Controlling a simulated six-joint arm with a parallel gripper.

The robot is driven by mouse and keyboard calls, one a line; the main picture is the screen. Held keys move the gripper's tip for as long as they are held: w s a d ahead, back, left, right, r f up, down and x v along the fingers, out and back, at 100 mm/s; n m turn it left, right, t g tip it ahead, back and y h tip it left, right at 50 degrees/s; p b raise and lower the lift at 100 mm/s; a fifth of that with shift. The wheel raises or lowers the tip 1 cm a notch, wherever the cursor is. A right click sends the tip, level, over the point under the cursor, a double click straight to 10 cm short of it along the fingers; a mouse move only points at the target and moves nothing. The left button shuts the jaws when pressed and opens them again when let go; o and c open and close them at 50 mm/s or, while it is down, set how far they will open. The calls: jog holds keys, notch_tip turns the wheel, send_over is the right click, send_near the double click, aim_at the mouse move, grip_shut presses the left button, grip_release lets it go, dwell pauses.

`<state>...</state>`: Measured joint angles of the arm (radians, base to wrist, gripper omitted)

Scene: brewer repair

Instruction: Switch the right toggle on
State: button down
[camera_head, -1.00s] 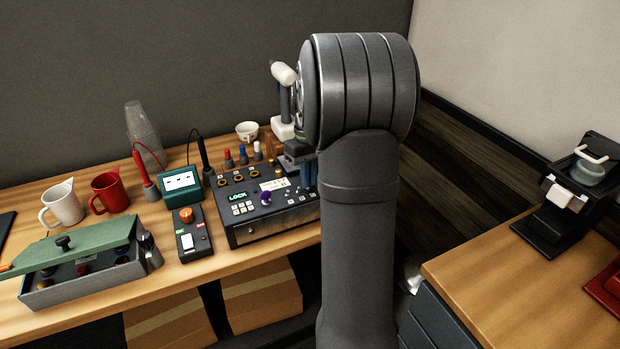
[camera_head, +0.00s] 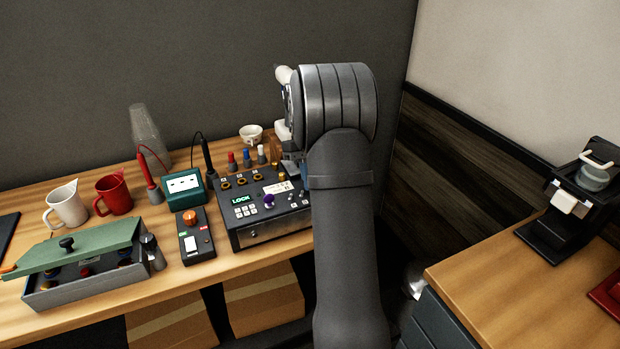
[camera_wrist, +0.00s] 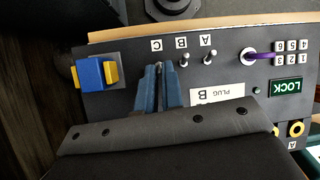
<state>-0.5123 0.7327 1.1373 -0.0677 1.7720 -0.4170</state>
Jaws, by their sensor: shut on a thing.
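The dark control panel (camera_head: 252,229) sits on the wooden bench, its right end hidden behind my arm. In the wrist view the panel (camera_wrist: 225,76) appears upside down, with toggles under labels A, B and C. Toggle A (camera_wrist: 211,55) and toggle B (camera_wrist: 184,59) are bare small metal levers. Toggle C (camera_wrist: 158,67), at the panel's right side in the head view's sense, stands between the blue fingertips of my gripper (camera_wrist: 158,84). My gripper is shut on toggle C. Its lever is mostly covered, so its position is unclear.
A blue block with yellow sides (camera_wrist: 90,73) sits close beside the fingers. A black box with an orange knob (camera_head: 190,217), a teal meter (camera_head: 186,189) and mugs stand left.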

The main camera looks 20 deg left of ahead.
jog(key=c, duration=1.8)
grip_release()
jog(key=shift+c, duration=0.2)
jog(key=v, duration=0.7)
jog(key=shift+r, duration=0.25)
jog(key=x, duration=0.7)
jog(key=shift+f, duration=0.3)
jog(key=shift+s+d+r, duration=0.1)
jog(key=shift+t, duration=0.3)
